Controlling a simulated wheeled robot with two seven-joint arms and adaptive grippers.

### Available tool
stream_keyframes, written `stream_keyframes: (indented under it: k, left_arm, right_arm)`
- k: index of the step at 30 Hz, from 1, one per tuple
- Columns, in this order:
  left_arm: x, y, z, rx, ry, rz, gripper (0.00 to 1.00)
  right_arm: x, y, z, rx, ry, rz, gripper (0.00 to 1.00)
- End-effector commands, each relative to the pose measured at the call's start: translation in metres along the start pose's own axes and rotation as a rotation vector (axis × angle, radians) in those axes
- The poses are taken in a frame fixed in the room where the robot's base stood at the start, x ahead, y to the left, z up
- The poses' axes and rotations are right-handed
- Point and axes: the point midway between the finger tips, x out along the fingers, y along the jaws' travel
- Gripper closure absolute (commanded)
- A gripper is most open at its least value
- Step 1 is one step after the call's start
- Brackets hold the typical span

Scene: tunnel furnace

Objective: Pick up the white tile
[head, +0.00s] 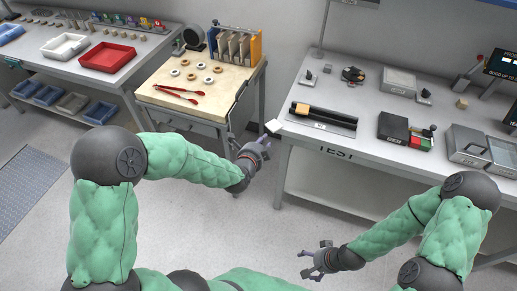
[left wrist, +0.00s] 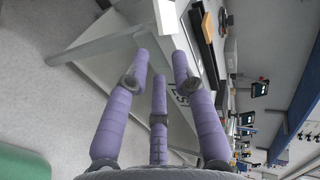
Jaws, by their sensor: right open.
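The white tile (head: 273,126) lies at the front left corner of the TEST table in the head view. It also shows at the top of the left wrist view (left wrist: 167,17), beyond my fingertips. My left gripper (head: 264,143) is just left of the table corner, close to the tile. In the left wrist view its purple fingers (left wrist: 160,62) are spread apart with nothing between them, and I see no contact with the tile. My right gripper (head: 308,260) is open and empty, in front of the TEST table over the floor.
A workbench (head: 150,92) with rings and red tongs (head: 180,94) stands left. A narrow floor gap separates the two. A red tray (head: 108,57) is further left.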

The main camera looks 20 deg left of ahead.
Motion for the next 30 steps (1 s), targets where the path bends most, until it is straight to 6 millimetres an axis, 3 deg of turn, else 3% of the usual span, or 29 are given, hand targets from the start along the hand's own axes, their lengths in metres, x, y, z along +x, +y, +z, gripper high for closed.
stream_keyframes:
  k: [8,23,30]
  left_arm:
    - [0.009,0.0,-0.001,0.04,-0.011,-0.028,0.74]
    - [0.071,0.001,0.0,0.038,-0.01,-0.025,0.74]
    - [0.092,-0.002,0.0,0.038,-0.01,-0.025,0.74]
  right_arm:
    - [0.01,0.004,-0.002,0.0,0.004,0.0,0.14]
    - [0.042,0.015,-0.003,0.0,0.002,0.0,0.14]
    - [0.042,0.015,-0.003,0.0,0.002,0.0,0.14]
